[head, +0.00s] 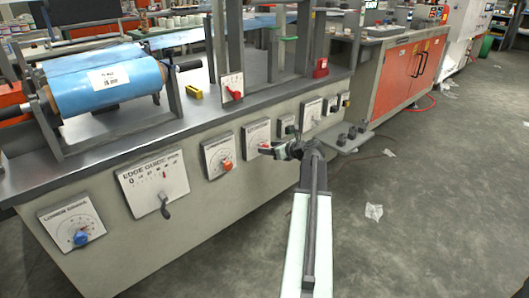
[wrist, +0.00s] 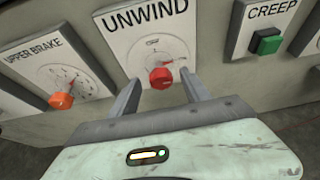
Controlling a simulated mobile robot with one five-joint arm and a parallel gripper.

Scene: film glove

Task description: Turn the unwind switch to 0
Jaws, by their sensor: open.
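The unwind switch is a red knob (wrist: 161,78) on a white panel marked UNWIND (wrist: 150,22) in the wrist view. The dial's small marks are too blurred to read, and I cannot tell the knob's setting. My gripper (wrist: 160,81) is open, with one grey finger on each side of the knob. I cannot tell whether either finger touches it. In the head view the unwind panel (head: 255,133) is on the machine's front, and my gripper (head: 271,149) is close against it, partly hiding the knob.
The upper brake's orange knob (wrist: 61,101) is to the left, and the green CREEP button (wrist: 268,42) is to the right. An edge guide lever (head: 165,207) and a blue knob (head: 80,238) are further left. Open floor (head: 430,210) lies to the right.

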